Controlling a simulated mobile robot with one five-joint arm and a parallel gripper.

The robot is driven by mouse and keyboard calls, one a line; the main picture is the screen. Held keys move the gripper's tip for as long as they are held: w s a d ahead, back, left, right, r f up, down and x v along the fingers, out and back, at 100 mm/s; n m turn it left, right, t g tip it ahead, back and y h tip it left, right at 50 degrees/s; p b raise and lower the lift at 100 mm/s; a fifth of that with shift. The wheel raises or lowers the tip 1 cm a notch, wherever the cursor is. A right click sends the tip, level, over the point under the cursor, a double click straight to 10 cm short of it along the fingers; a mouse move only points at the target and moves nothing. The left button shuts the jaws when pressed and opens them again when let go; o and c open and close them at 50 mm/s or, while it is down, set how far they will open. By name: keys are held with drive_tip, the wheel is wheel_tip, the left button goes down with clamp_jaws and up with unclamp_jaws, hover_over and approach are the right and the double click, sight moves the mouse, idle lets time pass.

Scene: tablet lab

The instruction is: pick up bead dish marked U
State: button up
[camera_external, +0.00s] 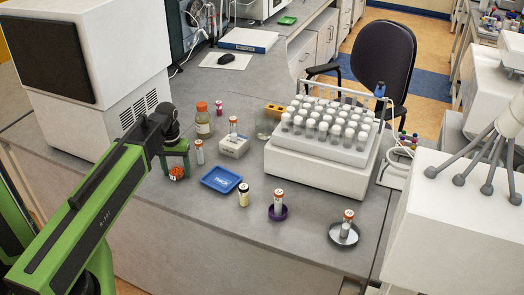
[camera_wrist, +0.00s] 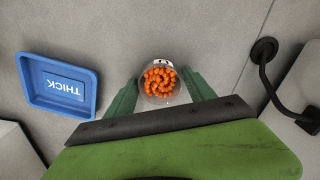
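The bead dish marked U (camera_wrist: 160,86) is a small clear round dish full of orange beads, with the mark at its far rim in the wrist view. In the external view the dish (camera_external: 177,174) shows on the grey bench at the arm's end, partly hidden by the fingers. My gripper (camera_wrist: 161,77) is open, with one green finger on each side of the dish and a small gap showing on both sides. In the external view my gripper (camera_external: 175,162) points down over the dish. The dish appears to rest on the bench.
A blue tray marked THICK (camera_wrist: 84,113) lies left of the dish in the wrist view; this tray (camera_external: 208,183) is right of it in the external view. A capped vial (camera_external: 199,154) stands close by. A large white machine (camera_external: 130,122) is at left, a tube rack (camera_external: 290,160) at right.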

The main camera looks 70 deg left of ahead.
sight(176, 169)
drive_tip(key=c, duration=1.1)
drive_tip(key=shift+o, duration=0.2)
drive_tip(key=shift+r+p, duration=0.55)
wheel_tip(176, 169, up, 4)
drive_tip(key=p, duration=0.4)
drive_tip(key=shift+f, duration=0.1)
drive_tip(key=w+d+r+p, duration=0.4)
drive_tip(key=d+r+p, duration=0.2)
drive_tip(key=d, duration=0.5)
drive_tip(key=shift+w, duration=0.15)
